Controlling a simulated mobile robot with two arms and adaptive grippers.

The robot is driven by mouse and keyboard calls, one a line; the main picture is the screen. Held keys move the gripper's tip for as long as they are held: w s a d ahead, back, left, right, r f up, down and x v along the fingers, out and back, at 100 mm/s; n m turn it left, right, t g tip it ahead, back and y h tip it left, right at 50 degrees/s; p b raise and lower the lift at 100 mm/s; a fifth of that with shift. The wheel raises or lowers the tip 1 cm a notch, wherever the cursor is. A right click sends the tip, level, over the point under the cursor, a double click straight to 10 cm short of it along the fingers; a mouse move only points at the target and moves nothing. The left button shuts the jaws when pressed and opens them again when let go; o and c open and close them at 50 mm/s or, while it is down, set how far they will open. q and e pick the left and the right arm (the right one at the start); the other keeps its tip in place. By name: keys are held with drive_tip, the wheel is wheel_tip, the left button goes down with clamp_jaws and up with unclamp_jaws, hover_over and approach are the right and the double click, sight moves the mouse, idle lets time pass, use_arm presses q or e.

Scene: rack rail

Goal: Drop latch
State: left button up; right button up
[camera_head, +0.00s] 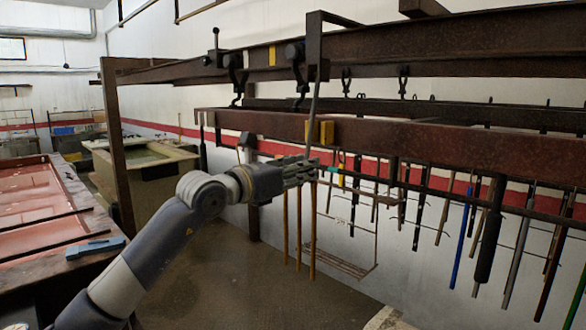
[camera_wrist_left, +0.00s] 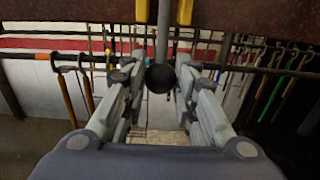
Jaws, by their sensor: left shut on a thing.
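The latch appears to be a thin grey rod (camera_head: 314,100) that hangs from the upper rack frame. It runs down in front of the rusty rail, between two yellow blocks (camera_head: 327,132). In the left wrist view, the rod (camera_wrist_left: 163,35) ends in a black ball knob (camera_wrist_left: 160,78). My left gripper (camera_head: 306,171) reaches in from the left below the rail. In the left wrist view, its fingers (camera_wrist_left: 157,76) are closed around the knob. In the head view, the fingers hide the knob. My right gripper is not in view.
The rusty rail (camera_head: 430,140) crosses just above my left gripper. Several tools and rods (camera_head: 490,230) hang from the rack to the right, and wooden handles (camera_head: 298,230) hang close below the gripper. A red-topped bench (camera_head: 40,200) with a blue tool (camera_head: 95,248) stands at left.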

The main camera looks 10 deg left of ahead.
use_arm(q)
drive_tip(key=shift+x, duration=0.9)
drive_tip(key=p+x, duration=0.1)
drive_tip(key=x, duration=0.1)
drive_tip(key=shift+w+d+f, duration=0.15)
drive_tip(key=shift+w+d, duration=0.1)
drive_tip(key=o, duration=0.9)
drive_tip(key=shift+o, duration=0.3)
drive_tip(key=shift+w, duration=0.1)
